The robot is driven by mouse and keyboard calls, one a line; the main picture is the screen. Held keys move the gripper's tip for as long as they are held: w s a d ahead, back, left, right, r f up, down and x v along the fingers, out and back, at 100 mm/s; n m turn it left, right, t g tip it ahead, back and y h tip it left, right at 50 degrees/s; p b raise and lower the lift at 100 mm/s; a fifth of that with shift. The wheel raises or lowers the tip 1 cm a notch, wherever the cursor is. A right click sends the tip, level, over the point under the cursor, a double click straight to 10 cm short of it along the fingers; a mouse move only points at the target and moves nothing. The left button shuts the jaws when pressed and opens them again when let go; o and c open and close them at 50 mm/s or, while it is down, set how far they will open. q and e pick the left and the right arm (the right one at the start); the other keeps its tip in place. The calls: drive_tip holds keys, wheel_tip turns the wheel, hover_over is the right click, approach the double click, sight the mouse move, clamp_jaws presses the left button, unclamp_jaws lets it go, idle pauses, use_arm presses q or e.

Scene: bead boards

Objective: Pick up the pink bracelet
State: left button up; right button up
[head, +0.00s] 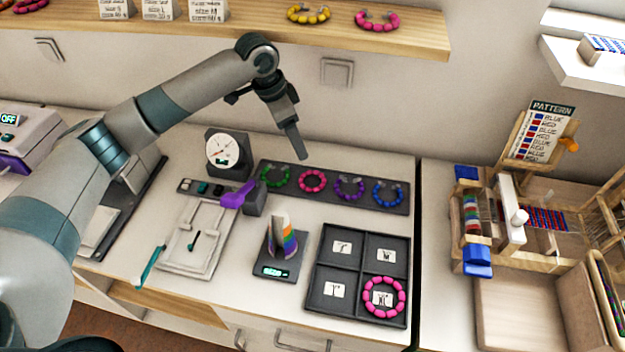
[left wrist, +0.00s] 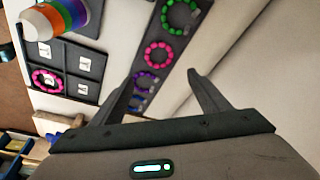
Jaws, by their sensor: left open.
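A blue bracelet (head: 387,204) lies at the right end. The pink one also shows in the left wrist view (left wrist: 158,42). Another pink bracelet (head: 384,281) lies in the lower right compartment of the dark tray (head: 362,272). My left gripper (head: 301,155) is open and empty, above the back of the board. In the left wrist view, its fingers (left wrist: 162,78) are apart, with the purple and blue bracelets showing near them. My right gripper is not seen.
A dial gauge (head: 223,151), a purple-handled tool (head: 238,194) and a scale (head: 277,272) with a striped cone stand left of the tray. A wooden shelf (head: 430,45) with yellow and pink bracelets is overhead. A loom (head: 545,222) stands on the right.

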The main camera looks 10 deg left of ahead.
use_arm(q)
drive_tip(key=p, duration=0.3)
approach(313, 182)
drive_tip(key=shift+w+d, duration=0.1)
drive_tip(key=shift+w, duration=0.05)
drive_tip(key=shift+f, duration=0.4)
drive_tip(key=shift+p, duration=0.3)
drive_tip(key=shift+d+f+p, duration=0.2)
drive_tip(key=shift+f+p, duration=0.25)
drive_tip(key=shift+p, duration=0.05)
drive_tip(key=p+x, duration=0.1)
drive_tip(key=x, duration=0.2)
drive_tip(key=shift+f, duration=0.65)
drive_tip(key=shift+c, duration=0.6)
drive_tip(key=c, duration=0.6)
